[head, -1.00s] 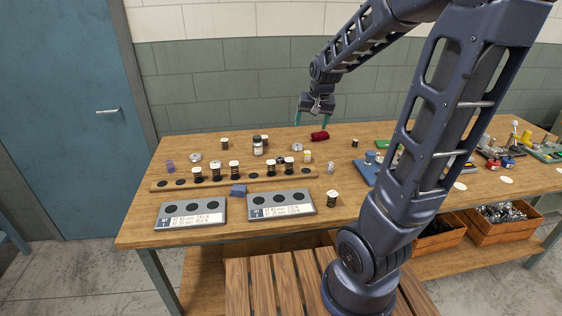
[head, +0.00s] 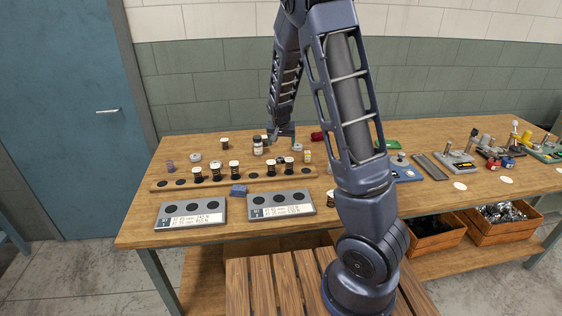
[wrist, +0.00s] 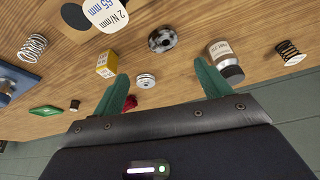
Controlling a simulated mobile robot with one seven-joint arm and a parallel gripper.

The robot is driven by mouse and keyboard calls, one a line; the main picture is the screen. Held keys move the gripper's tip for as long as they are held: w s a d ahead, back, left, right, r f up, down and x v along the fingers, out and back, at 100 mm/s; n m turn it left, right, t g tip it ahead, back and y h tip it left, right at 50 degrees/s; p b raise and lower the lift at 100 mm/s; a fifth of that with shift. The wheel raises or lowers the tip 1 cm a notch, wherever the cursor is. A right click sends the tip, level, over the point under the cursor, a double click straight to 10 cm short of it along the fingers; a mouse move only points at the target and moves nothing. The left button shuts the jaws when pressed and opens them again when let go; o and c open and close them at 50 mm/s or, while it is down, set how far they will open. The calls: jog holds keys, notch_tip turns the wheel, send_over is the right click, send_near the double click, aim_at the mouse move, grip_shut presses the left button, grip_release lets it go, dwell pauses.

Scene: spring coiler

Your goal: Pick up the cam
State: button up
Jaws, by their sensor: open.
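A dark, mottled round piece with a hole (wrist: 163,39), which looks like the cam, lies on the table between the bottle and the yellow box. It also shows small and dark behind the rack in the head view (head: 281,160). I cannot be sure it is the cam; a pale grooved disc (wrist: 146,80) lies nearby. My gripper (wrist: 162,86) is open and empty, its green fingers spread wide. The pale disc shows between the fingers, and the dark piece beyond their tips. In the head view my gripper (head: 281,139) hangs above the back of the table.
A labelled bottle (wrist: 226,62) lies close to one finger's line, a yellow box (wrist: 107,64) to the other's. A wooden rack (head: 240,179) with several springs runs in front. A red item (head: 317,136) and a green one (wrist: 46,110) are to the side.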

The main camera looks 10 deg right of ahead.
send_near(281, 158)
jog(key=x, duration=0.3)
jog(key=shift+s+d, duration=0.15)
jog(key=shift+d, duration=0.1)
jog(key=shift+a+x, duration=0.1)
jog(key=shift+x, duration=1.2)
jog(key=shift+a+x, duration=0.15)
jog(key=shift+x, duration=1.2)
jog(key=c, duration=1.2)
jog(key=shift+r, duration=0.1)
